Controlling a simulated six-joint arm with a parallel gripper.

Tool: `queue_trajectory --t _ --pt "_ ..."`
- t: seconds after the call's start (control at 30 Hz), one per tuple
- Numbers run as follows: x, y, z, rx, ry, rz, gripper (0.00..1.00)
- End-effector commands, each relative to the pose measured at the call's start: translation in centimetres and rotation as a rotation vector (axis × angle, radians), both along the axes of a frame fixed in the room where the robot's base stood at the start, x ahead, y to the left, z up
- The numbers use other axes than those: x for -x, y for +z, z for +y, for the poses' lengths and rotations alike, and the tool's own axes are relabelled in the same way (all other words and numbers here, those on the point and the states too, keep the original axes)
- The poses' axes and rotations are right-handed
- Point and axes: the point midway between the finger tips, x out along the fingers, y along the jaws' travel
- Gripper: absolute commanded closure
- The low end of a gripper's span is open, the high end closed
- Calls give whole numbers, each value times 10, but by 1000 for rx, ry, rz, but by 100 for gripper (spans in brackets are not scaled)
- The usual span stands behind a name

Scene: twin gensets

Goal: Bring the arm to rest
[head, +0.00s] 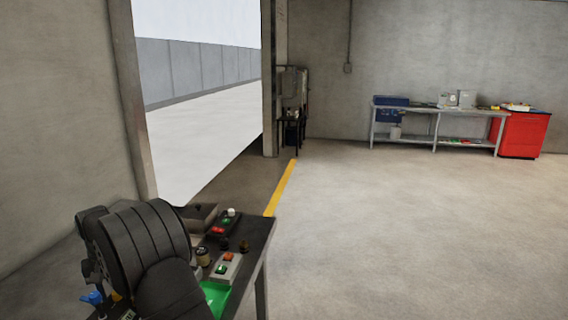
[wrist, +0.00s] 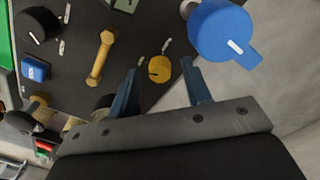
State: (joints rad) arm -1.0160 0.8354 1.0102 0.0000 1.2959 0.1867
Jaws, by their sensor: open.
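My gripper (wrist: 159,65) is open in the wrist view, its two dark blue fingers apart with nothing held between them. A small yellow knob (wrist: 159,69) shows between the fingertips; I cannot tell how far beyond them it lies. A large blue knob (wrist: 222,32) with a white mark is just right of the right finger. In the head view my black arm is folded over the near left end of a dark-topped bench (head: 257,236), and my gripper is hidden there.
The wrist view shows a yellow handle-shaped part (wrist: 101,58), a black knob (wrist: 36,25) and a blue block (wrist: 35,69) on the dark surface. In the head view, button boxes (head: 226,267) and a green tray (head: 216,298) sit beside my arm. The floor to the right is clear.

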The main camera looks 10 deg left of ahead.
Motion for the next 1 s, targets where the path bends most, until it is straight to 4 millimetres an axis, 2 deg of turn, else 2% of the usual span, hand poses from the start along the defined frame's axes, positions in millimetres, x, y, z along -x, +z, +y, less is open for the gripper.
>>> queue_trajectory --t 1.0 --pt "0 0 0 0 -820 0 56"
